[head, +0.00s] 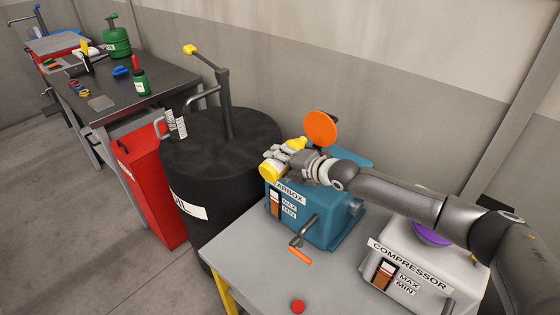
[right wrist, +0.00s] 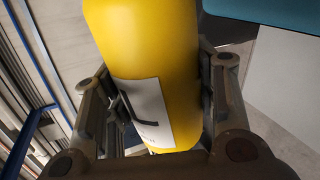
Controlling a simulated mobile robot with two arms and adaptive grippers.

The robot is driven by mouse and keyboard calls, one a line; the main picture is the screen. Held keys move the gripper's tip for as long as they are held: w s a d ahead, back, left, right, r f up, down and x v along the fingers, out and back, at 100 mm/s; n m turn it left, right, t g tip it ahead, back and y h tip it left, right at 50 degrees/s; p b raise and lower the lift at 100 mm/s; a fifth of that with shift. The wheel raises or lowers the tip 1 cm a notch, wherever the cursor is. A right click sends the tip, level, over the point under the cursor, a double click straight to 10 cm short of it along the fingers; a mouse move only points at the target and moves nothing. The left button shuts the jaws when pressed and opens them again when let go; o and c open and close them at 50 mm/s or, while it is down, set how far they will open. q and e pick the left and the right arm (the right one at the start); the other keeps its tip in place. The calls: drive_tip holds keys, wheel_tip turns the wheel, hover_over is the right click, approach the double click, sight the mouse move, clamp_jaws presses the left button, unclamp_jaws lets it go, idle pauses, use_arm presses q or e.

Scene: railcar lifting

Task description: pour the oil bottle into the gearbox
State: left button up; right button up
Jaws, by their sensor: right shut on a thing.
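The teal gearbox (head: 334,228) stands at the back of the grey table in the head view. Its front carries a level gauge (head: 275,204) with MAX and MIN labels. An orange round cap (head: 320,128) stands raised behind it. My right gripper (head: 281,158) is shut on the yellow oil bottle (head: 270,172) over the gearbox's left side. The bottle appears tilted; its mouth and any oil flow cannot be made out. The right wrist view shows the yellow bottle (right wrist: 140,40) with a white label between both fingers. My left gripper is out of view.
The white compressor (head: 410,262) stands to the right under my arm. A black oil drum (head: 215,220) with a pump stands left of the gearbox. A crank handle (head: 303,240) sticks out in front. A red knob (head: 297,306) sits at the table front.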

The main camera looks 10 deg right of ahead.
drive_tip(key=shift+r+p, duration=0.5)
drive_tip(key=shift+p, duration=0.05)
drive_tip(key=shift+s+a+r+n+t+h+p, duration=0.1)
drive_tip(key=shift+n+t+h+p, duration=0.2)
drive_tip(key=shift+n, duration=0.4)
drive_tip(key=shift+r+n+t+h, duration=0.2)
drive_tip(key=shift+n+t+h, duration=0.1)
drive_tip(key=shift+n, duration=0.1)
drive_tip(key=shift+r+n+t+h+b, duration=0.3)
drive_tip(key=shift+n+b, duration=0.15)
drive_tip(key=shift+n, duration=0.25)
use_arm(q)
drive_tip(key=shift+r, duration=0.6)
use_arm(e)
drive_tip(key=shift+r+n+t, duration=0.4)
drive_tip(key=shift+r+n, duration=0.05)
drive_tip(key=shift+n, duration=0.25)
